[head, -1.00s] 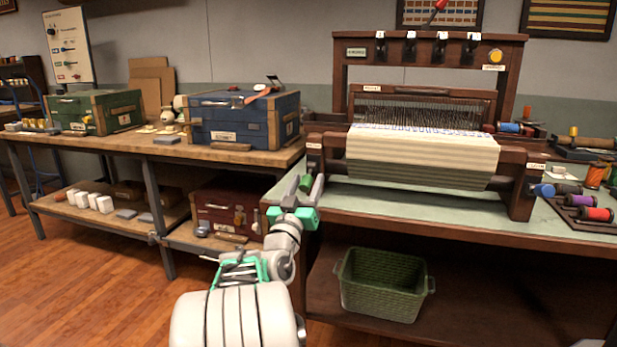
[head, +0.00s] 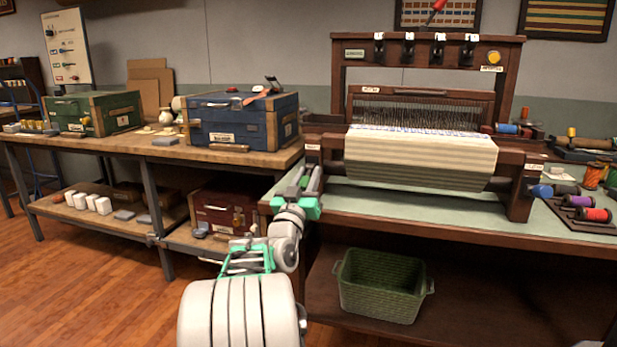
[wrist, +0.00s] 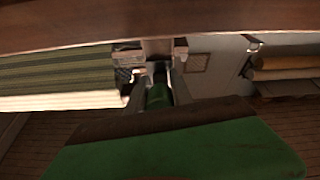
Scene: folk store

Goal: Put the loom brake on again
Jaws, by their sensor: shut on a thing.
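The loom (head: 425,48) stands on the right-hand table, with striped cloth (head: 420,160) on its front roller. My gripper (head: 307,180) is at the loom's front left, just below the labelled left post (head: 312,154). In the wrist view, a small green piece, seemingly the brake lever's grip (wrist: 157,95), sits between my fingers (wrist: 157,90), and my gripper is shut on it.
The loom table (head: 375,211) has a dark front edge close to my arm. A green basket (head: 382,285) is on its lower shelf. To the left, a workbench (head: 170,152) carries a blue chest (head: 240,120) and a green chest (head: 93,112). Thread spools (head: 594,214) lie at right.

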